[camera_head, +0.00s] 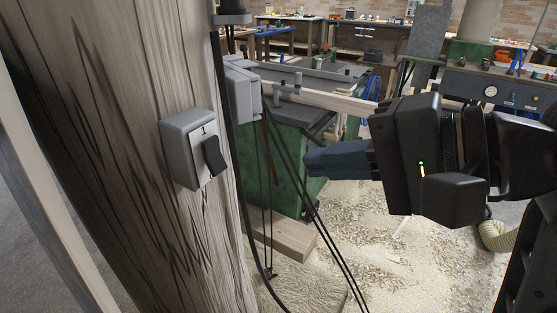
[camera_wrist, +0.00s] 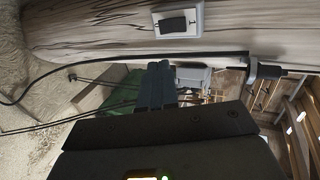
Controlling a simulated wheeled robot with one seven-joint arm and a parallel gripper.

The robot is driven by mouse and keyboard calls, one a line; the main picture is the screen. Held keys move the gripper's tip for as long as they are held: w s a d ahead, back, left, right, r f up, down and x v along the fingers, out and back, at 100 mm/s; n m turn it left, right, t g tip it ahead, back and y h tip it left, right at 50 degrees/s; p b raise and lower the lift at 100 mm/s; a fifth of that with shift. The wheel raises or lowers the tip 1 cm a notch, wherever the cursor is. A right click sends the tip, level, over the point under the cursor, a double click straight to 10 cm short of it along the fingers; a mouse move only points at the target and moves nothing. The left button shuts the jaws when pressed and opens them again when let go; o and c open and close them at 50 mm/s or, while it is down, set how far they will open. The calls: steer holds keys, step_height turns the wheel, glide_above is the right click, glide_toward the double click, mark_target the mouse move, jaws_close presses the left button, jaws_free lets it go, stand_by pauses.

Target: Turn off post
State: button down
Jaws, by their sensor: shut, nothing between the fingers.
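The wooden post (camera_head: 130,130) stands on the left in the head view and runs across the top of the wrist view (camera_wrist: 100,32). A grey switch box (camera_head: 185,152) with a dark rocker (camera_head: 213,157) is mounted on it, with a "1" mark above the rocker. The switch also shows at the top of the wrist view (camera_wrist: 178,21). My gripper (camera_head: 308,160) is shut and empty, to the right of the switch and apart from it. Its closed fingertips (camera_wrist: 158,66) point toward the post in the wrist view.
A second grey box (camera_head: 242,92) and hanging black cables (camera_head: 268,215) are at the post's right side. A green machine (camera_head: 290,150) stands behind my gripper. Wood shavings (camera_head: 400,250) cover the floor. Workbenches (camera_head: 365,38) line the back.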

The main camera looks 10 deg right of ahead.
mark_target(215, 156)
steer(key=x, duration=1.3)
steer(key=shift+a, duration=0.2)
steer(key=shift+f, duration=0.15)
steer(key=t+y+b, duration=0.1)
steer(key=f+t+y+b, duration=0.1)
steer(key=b, duration=0.1)
steer(key=shift+w+a+f+y, duration=0.15)
steer(key=shift+w+a+y, duration=0.05)
steer(key=shift+y, duration=0.2)
steer(key=shift+d, duration=0.1)
